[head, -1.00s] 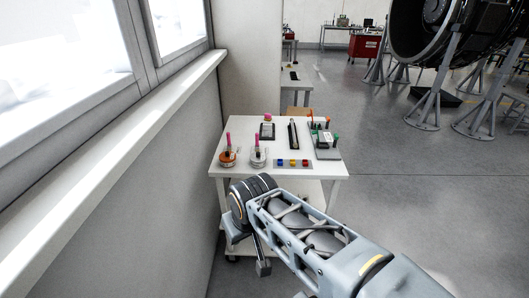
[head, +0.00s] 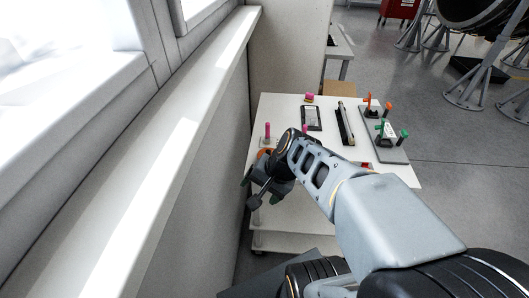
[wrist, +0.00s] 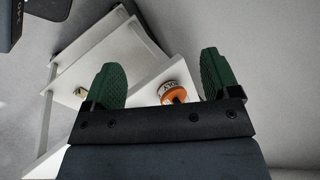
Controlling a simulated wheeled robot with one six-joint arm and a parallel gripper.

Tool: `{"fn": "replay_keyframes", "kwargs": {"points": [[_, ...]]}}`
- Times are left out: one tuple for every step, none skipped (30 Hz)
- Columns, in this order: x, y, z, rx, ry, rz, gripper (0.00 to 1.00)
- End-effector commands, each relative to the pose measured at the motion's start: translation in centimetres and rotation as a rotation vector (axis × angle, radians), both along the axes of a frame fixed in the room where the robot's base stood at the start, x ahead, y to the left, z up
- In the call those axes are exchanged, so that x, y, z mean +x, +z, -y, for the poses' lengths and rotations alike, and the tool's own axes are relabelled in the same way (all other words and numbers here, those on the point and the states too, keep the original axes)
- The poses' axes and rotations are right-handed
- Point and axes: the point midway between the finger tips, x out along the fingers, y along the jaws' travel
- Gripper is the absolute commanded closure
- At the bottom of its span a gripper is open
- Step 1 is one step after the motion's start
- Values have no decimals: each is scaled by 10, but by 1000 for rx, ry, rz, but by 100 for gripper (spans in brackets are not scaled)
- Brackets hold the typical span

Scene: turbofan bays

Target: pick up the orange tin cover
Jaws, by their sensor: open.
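The orange tin cover (wrist: 174,96) shows in the wrist view on a round tin with a printed label (wrist: 166,86), on the white cart top. It lies between my green fingers in the picture, nearer the right one, and apart from both. My gripper (wrist: 162,62) is open and empty. In the head view my gripper (head: 262,192) is at the cart's near left corner. My wrist hides most of the orange cover (head: 263,152) there, and only a small orange patch shows.
The white cart (head: 283,108) stands beside the wall and window sill (head: 190,140). A pink-handled tool (head: 267,130) stands by the orange patch. A dark framed tablet-like item (head: 311,118), a black bar (head: 345,122) and a grey tool tray (head: 383,140) lie farther right. Open floor (head: 460,180) lies right of the cart.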

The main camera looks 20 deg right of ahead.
Motion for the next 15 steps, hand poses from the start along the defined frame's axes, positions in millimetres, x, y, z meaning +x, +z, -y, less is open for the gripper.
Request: {"fn": "replay_keyframes", "kwargs": {"points": [[8, -14, 5, 130, -170, -42, 13], [14, -18, 8, 211, -273, -62, 11], [22, -22, 12, 321, -410, -86, 7], [29, -24, 17, 401, -510, -102, 4], [35, -27, 23, 480, -609, -116, 1], [43, -29, 32, 582, -735, -132, 0], [49, -31, 40, 657, -825, -141, 0], [55, -33, 49, 730, -911, -149, 0], [61, -35, 61, 820, -1017, -157, 0], [65, -36, 70, 884, -1091, -160, 0], [68, -38, 80, 944, -1159, -161, 0], [72, -40, 92, 1019, -1241, -163, 0], [74, -41, 100, 1070, -1296, -161, 0], [75, -42, 108, 1116, -1346, -160, 0], [77, -44, 118, 1170, -1403, -158, 0]]}}
